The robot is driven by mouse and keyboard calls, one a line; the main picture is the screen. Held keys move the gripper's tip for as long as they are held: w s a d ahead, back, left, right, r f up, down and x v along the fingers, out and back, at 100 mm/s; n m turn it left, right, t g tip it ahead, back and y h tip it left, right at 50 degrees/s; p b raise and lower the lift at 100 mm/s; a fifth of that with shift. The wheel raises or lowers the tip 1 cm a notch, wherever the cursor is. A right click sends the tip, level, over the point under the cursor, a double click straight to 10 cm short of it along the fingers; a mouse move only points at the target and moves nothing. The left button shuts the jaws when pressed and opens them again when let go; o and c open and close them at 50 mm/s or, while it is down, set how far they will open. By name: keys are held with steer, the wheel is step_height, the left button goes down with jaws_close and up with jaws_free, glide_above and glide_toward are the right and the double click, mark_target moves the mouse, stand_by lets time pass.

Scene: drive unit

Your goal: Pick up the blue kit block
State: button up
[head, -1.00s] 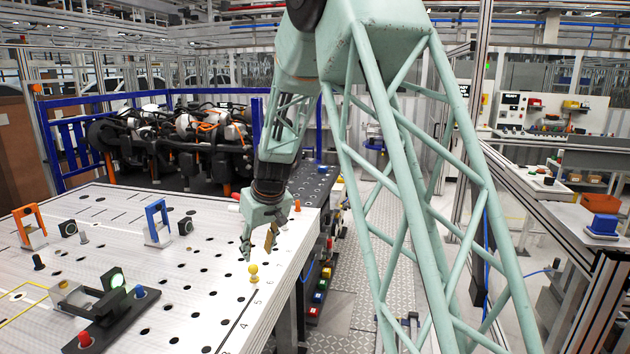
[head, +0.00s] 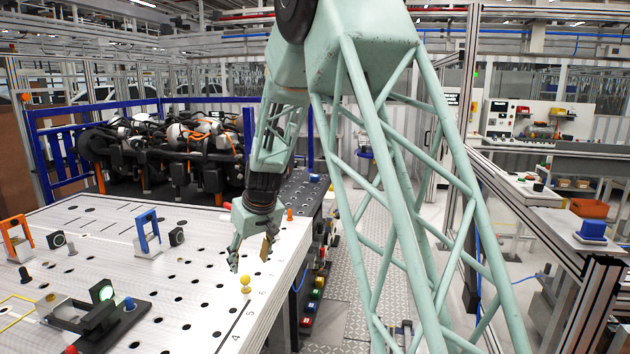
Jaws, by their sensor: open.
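My gripper (head: 250,257) hangs open and empty over the right edge of the white perforated table (head: 195,300), pointing down. Its fingertips are just above a yellow ball-topped peg (head: 246,284); I cannot tell the exact gap. Small coloured blocks sit in a row low beside the table's right side, right of and below my gripper. A small blue block (head: 310,307) appears among them, between a green block (head: 315,294) and a red block (head: 305,322). Another larger blue block (head: 592,229) sits on a stand at the far right, well away from my gripper.
An orange bracket (head: 16,237), a blue bracket (head: 147,231) and a black fixture (head: 95,312) stand on the table. Blue fencing and a drive unit (head: 165,150) are behind it. An orange bin (head: 590,208) is at right.

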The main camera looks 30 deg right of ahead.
steer(key=shift+r, duration=0.1)
steer(key=s+a+r+b, duration=0.1)
steer(key=s+r, duration=0.7)
steer(key=s, duration=0.5)
steer(key=s+a+r+b, duration=0.1)
steer(key=s+r+b, duration=0.1)
steer(key=s+r, duration=0.9)
steer(key=s+f+m+b, duration=0.1)
steer(key=s+f, duration=0.1)
steer(key=s, duration=1.5)
steer(key=s+d+f+m+b, duration=0.1)
steer(key=s+f, duration=0.1)
steer(key=s, duration=1.6)
steer(key=shift+f+g+h+b, duration=0.25)
steer(key=shift+g+h+b, duration=0.05)
steer(key=shift+h+b, duration=0.1)
